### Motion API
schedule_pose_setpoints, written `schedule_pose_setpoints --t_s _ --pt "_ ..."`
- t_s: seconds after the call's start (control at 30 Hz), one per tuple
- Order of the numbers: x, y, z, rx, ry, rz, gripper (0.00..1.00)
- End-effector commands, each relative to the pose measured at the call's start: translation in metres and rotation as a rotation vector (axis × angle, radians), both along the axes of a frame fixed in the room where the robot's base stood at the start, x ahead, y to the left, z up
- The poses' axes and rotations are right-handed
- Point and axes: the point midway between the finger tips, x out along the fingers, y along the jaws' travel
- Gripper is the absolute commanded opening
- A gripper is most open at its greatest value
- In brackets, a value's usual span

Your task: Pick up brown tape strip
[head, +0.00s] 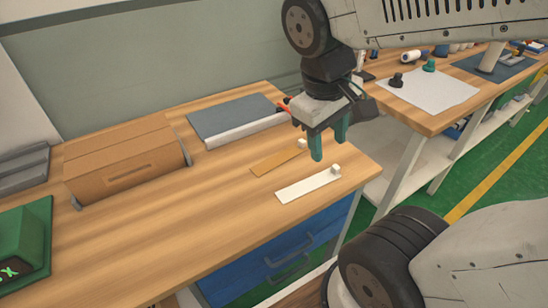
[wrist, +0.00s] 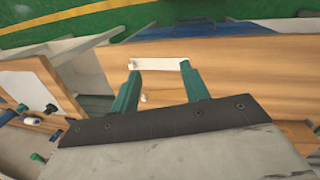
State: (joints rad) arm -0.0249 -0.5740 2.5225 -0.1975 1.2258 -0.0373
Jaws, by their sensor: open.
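The brown tape strip (head: 277,161) lies flat on the wooden table, with a small pale block (head: 302,143) at its right end. A white strip (head: 307,186) with a similar block lies parallel to it, nearer the table's front edge. My gripper (head: 329,149) is open and empty, pointing down above the table near the right ends of both strips. In the wrist view, the white strip (wrist: 160,64) shows just beyond the fingertips (wrist: 160,72), and a small pale block (wrist: 144,98) lies between the fingers.
A brown box (head: 125,165) and a grey pad with a white front (head: 238,117) stand toward the back. A green device (head: 22,245) sits at the left. Another table with a white sheet (head: 430,88) stands at the right. The table's front middle is clear.

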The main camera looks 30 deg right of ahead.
Motion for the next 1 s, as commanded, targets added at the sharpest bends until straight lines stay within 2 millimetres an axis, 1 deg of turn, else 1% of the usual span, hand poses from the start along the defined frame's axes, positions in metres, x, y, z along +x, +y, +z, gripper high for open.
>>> schedule_pose_setpoints --t_s 0.03,0.17,0.2,0.37,0.43,0.57,0.6,0.7,0.8,0.9,1.0 --pt "0.011 -0.009 -0.008 -0.057 0.062 0.048 0.45" --pt "0.042 -0.034 -0.027 -0.221 0.205 0.200 0.45" --pt "0.052 -0.041 -0.033 -0.270 0.249 0.251 0.45" --pt "0.096 -0.062 -0.061 -0.449 0.421 0.474 0.45" --pt "0.117 -0.069 -0.077 -0.522 0.496 0.578 0.45" --pt "0.156 -0.076 -0.111 -0.646 0.629 0.787 0.45" --pt "0.167 -0.076 -0.122 -0.681 0.666 0.850 0.45" --pt "0.192 -0.076 -0.151 -0.754 0.749 1.003 0.45" --pt "0.210 -0.073 -0.178 -0.808 0.812 1.127 0.45" --pt "0.222 -0.070 -0.197 -0.843 0.852 1.216 0.45" --pt "0.228 -0.069 -0.208 -0.863 0.873 1.267 0.45"
